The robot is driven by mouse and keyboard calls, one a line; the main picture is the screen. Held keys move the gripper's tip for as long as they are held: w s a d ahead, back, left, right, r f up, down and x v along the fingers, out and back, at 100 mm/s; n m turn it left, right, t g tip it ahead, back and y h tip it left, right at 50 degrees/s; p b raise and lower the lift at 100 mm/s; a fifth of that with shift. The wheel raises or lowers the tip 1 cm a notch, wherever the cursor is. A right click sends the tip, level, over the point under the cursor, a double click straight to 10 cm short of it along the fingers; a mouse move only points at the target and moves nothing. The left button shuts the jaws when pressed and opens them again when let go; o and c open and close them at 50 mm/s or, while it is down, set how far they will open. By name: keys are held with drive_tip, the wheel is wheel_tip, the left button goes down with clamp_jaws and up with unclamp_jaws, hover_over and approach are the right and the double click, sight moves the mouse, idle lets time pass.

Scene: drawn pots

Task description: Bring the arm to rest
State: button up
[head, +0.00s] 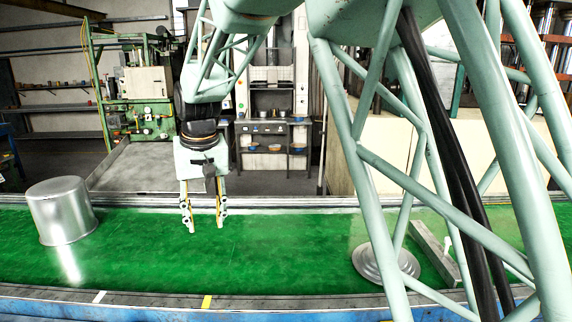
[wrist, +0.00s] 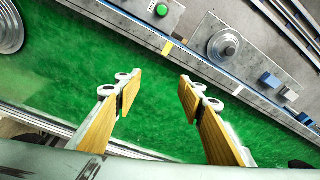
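My gripper (head: 205,226) hangs fingers down over the green belt (head: 285,270), left of the middle in the head view. Its two fingers are spread apart with nothing between them. In the wrist view the fingers (wrist: 158,84) are also apart, with only bare green surface between them. A shiny metal pot (head: 62,213) stands on the belt at the left, apart from my gripper. A flat round stepped metal piece (head: 378,266) lies on the belt at the right, partly hidden behind my arm's tubes.
A grey bar (head: 432,248) lies beside the round piece. The wrist view shows a green button (wrist: 162,10) and a metal knob (wrist: 229,47) beyond the edge. A green machine (head: 140,95) stands behind.

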drive_tip(key=s+d+r+m+t, duration=0.1)
drive_tip(key=d+r, duration=0.4)
drive_tip(key=d, duration=0.3)
drive_tip(key=s+d+r+m, duration=0.2)
drive_tip(key=d+r, duration=0.2)
drive_tip(key=d, duration=0.4)
drive_tip(key=s+d+r+m+t, duration=0.1)
drive_tip(key=d+r, duration=0.4)
drive_tip(key=d, duration=0.3)
drive_tip(key=s+d+f+b, duration=0.2)
drive_tip(key=s+d, duration=0.4)
drive_tip(key=s, duration=0.7)
drive_tip(key=s+d+f+b, duration=0.2)
drive_tip(key=s+d+f, duration=0.3)
drive_tip(key=s, duration=0.8)
drive_tip(key=s+d+f+h+b, duration=0.1)
drive_tip(key=s+d+f+b, duration=0.1)
drive_tip(key=s+d, duration=0.6)
drive_tip(key=s+f, duration=0.1)
drive_tip(key=s, duration=0.4)
drive_tip(key=shift+s+f, duration=0.35)
drive_tip(key=shift+s, duration=0.05)
